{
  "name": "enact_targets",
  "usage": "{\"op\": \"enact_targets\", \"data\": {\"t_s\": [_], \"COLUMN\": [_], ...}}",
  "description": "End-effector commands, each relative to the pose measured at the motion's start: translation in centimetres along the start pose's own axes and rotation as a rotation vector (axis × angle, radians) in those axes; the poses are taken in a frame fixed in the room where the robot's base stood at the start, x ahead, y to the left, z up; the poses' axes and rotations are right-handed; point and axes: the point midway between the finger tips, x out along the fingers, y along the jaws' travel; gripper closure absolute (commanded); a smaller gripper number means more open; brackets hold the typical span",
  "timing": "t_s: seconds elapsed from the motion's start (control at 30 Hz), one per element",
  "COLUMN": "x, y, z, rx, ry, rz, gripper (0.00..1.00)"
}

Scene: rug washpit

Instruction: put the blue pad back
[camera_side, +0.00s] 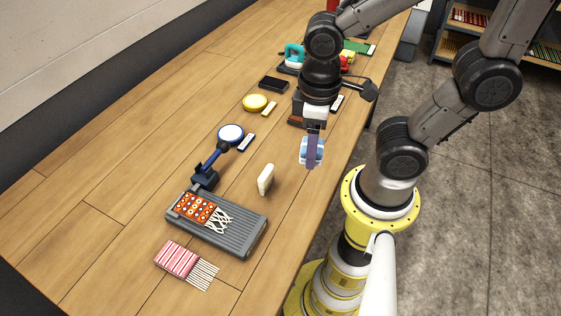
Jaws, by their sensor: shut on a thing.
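The blue pad (304,151) is light blue and hangs below my gripper (313,148) near the table's right edge. My gripper points down and is shut on the pad, with a dark purplish finger across the pad's front. The pad appears above the table top; its exact height is hard to tell. A round blue-rimmed white disc (231,133) with a blue arm and dark base (205,177) stands to the left. A small blue-and-white piece (246,142) lies beside it.
A grey ribbed board (245,232) carries an orange patterned piece with white fringe (198,209). A striped fringed piece (178,260) lies in front. A cream block (265,179) stands nearby. A yellow disc (255,102) and black block (273,84) lie farther back. The left table is clear.

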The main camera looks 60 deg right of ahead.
Motion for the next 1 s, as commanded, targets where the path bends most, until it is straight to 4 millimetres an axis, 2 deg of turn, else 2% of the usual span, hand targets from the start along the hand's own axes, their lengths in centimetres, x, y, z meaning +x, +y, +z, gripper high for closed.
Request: {"op": "enact_targets", "data": {"t_s": [0.03,0.1,0.2,0.3,0.47,0.67,1.0], "x": [-0.2,-0.3,-0.4,-0.6,-0.9,0.2,3.2], "y": [0.9,1.7,2.4,3.0,3.5,4.4,6.5], "z": [1.6,3.3,5.0,5.6,5.6,3.3,-3.0], "rx": [0.037,0.079,0.153,0.215,0.264,0.272,0.271], "ry": [0.007,0.006,0.003,0.002,-0.002,-0.009,-0.007], "rz": [0.000,0.001,0.001,0.001,0.000,-0.001,-0.001], "gripper": [0.83,0.83,0.83,0.83,0.83,0.83,0.83]}}
